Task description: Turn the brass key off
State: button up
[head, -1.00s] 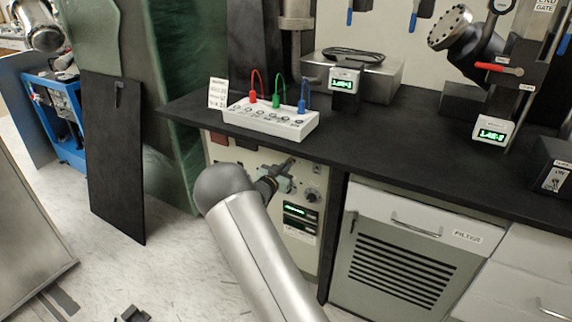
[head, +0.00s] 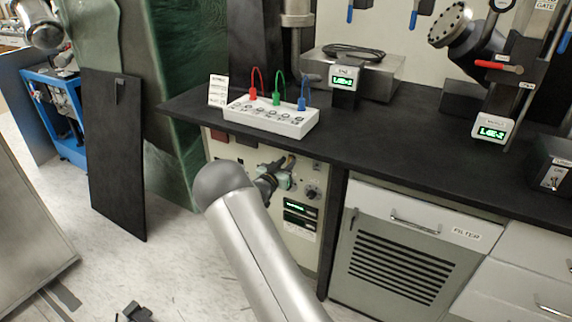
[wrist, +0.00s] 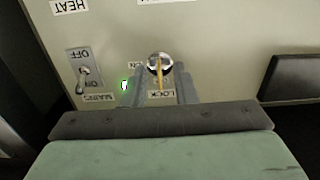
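The brass key (wrist: 160,75) stands in a round silver lock on a beige panel, in the wrist view. A LOCK label (wrist: 161,94) is beside it, upside down in the picture. My gripper (wrist: 160,84) has one finger on each side of the key, with visible gaps between the fingers and the brass. It looks open around the key. In the head view my gripper (head: 284,168) is at the front panel (head: 228,150) under the bench, and I cannot make out the key there.
A mains toggle switch (wrist: 84,71) and a small green light (wrist: 125,85) sit left of the lock in the wrist view. The black bench top (head: 370,130) overhangs the panel. A white box (head: 270,117) with coloured leads stands above. A knob (head: 312,191) is right of my gripper.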

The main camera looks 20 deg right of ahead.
jog(key=p+v, duration=0.1)
jog(key=v, duration=1.6)
jog(key=shift+s+a, duration=0.15)
jog(key=shift+r, duration=0.1)
